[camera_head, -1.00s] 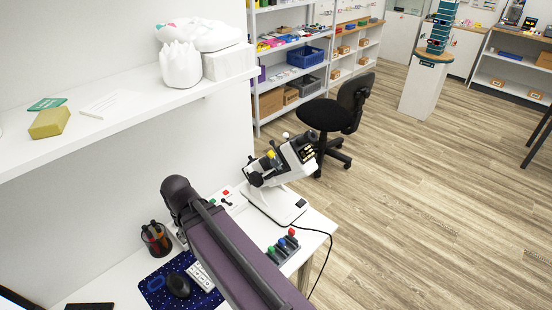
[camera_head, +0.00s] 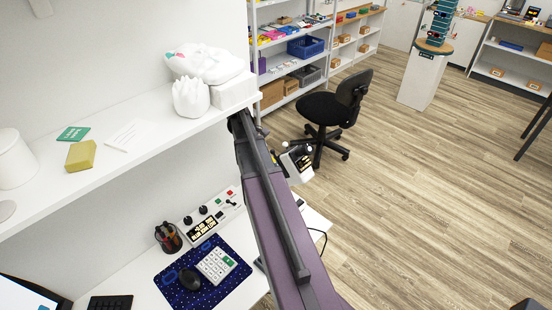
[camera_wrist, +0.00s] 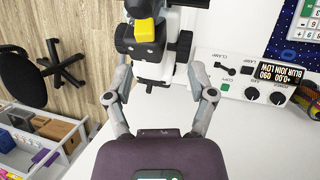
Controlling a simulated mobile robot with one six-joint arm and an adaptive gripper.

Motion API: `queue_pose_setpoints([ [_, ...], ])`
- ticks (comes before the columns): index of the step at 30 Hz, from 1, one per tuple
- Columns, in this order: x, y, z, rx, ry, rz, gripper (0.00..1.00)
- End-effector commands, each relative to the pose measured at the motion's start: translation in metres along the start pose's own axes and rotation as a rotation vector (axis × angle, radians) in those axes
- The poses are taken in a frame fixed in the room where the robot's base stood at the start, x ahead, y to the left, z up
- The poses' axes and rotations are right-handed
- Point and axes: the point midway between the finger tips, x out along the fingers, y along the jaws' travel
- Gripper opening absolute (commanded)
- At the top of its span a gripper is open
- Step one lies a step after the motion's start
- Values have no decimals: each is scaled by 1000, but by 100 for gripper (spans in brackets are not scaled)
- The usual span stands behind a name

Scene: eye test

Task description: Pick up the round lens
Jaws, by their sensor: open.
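I cannot pick out the round lens in either current view. A black-and-white optical instrument (camera_wrist: 150,45) with a yellow knob (camera_wrist: 144,30) stands in front of my gripper (camera_wrist: 159,72) in the wrist view. My gripper's two fingers are spread wide, one on each side of the instrument's lower part in the picture, with nothing held between them. Whether they touch it, I cannot tell. In the head view, part of the instrument (camera_head: 298,165) shows beside my arm, which hides the rest and my gripper's fingers.
A control panel (camera_head: 212,218), pen cup (camera_head: 168,237), keypad (camera_head: 216,264) and mouse (camera_head: 190,278) are on the desk, left of my arm. A wall shelf (camera_head: 130,150) overhangs the desk. A black chair (camera_head: 325,110) stands beyond on open floor.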

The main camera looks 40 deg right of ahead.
Motion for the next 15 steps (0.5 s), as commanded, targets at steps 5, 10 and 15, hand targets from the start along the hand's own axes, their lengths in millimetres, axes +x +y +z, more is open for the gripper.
queue_pose_setpoints([
  [5, -3, 20, 7, -10, -23, 0, 71],
  [10, -2, 20, 8, -12, -24, 0, 71],
  [15, -2, 20, 8, -11, -23, 0, 71],
])
